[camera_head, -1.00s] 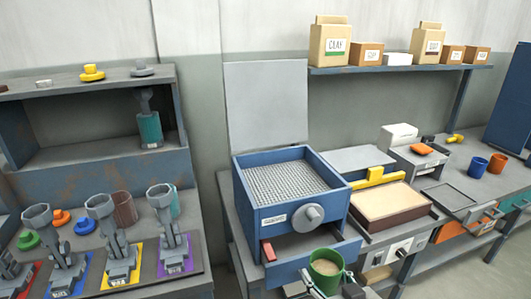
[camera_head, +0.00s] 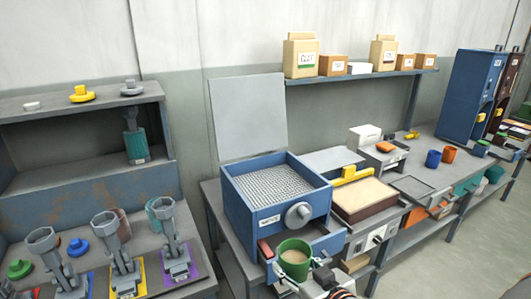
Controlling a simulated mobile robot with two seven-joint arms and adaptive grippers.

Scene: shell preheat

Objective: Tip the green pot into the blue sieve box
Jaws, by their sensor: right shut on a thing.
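The green pot (camera_head: 294,259) stands upright at the bottom middle of the head view, with pale tan material inside. My right gripper (camera_head: 305,277) is shut on the pot at its near side; its fingers are partly hidden by the pot. The blue sieve box (camera_head: 262,222) is on the bench behind the pot, with its grey lid (camera_head: 249,118) standing open and a grey mesh (camera_head: 273,188) showing bare. The box has a round grey knob on its front and a drawer pulled out below. The pot is in front of the drawer, lower than the mesh. My left gripper is not in view.
A wooden-coloured tray (camera_head: 364,199) with a yellow bar (camera_head: 355,174) stands right of the box. A shelf (camera_head: 365,75) with clay bags and boxes hangs behind. Grey stands on coloured mats fill the left bench. The open lid blocks the back of the box.

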